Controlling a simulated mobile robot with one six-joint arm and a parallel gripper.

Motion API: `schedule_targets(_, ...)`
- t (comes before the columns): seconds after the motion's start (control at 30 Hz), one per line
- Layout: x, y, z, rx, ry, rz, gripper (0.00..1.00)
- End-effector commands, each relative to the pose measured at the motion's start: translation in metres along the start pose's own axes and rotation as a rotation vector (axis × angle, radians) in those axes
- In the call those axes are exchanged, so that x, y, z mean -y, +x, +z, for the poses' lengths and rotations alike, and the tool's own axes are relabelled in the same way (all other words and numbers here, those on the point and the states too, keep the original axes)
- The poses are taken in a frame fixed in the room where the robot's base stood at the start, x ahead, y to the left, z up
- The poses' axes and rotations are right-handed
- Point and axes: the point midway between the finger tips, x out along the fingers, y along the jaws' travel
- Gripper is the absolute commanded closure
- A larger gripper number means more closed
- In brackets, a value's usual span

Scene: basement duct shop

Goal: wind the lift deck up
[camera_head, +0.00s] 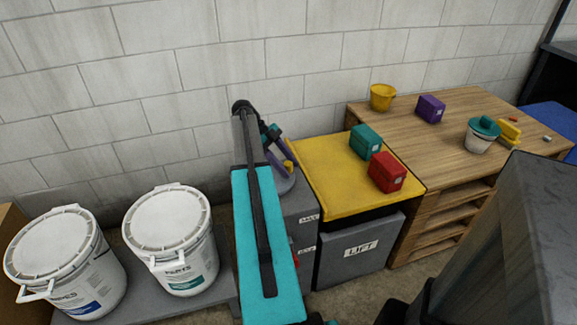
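The lift deck (325,190) is a flat yellow top over a grey front panel labelled LIFT (345,268). It looks level with, or slightly below, the pallet-wood bench beside it. A teal box (365,142) and a red box (387,172) rest near its right edge. Left of the deck stands a grey cabinet (300,204) with small white labels. On its top is a round grey disc with a purple and yellow part (288,165), partly hidden by my arm. My gripper (274,135) seems to be just above that part. Its fingers cannot be made out.
Two white lidded buckets (168,222) stand at left on a grey platform. A block wall closes the back.

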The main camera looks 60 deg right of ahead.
Motion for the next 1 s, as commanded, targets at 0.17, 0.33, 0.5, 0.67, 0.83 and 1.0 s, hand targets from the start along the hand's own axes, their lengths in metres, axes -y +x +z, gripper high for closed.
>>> schedule_targets(0.17, 0.002, 0.001, -0.001, -0.001, 0.003, -0.001, 0.55)
schedule_targets(0.33, 0.003, 0.000, -0.002, -0.001, 0.004, -0.002, 0.55)
schedule_targets(0.5, 0.003, -0.006, -0.003, -0.001, 0.005, -0.002, 0.55)
schedule_targets(0.67, 0.004, -0.016, -0.004, -0.001, 0.004, -0.002, 0.55)
schedule_targets(0.83, 0.004, -0.028, -0.004, -0.002, 0.004, -0.001, 0.55)
schedule_targets(1.0, 0.004, -0.039, -0.004, -0.002, 0.005, -0.001, 0.55)
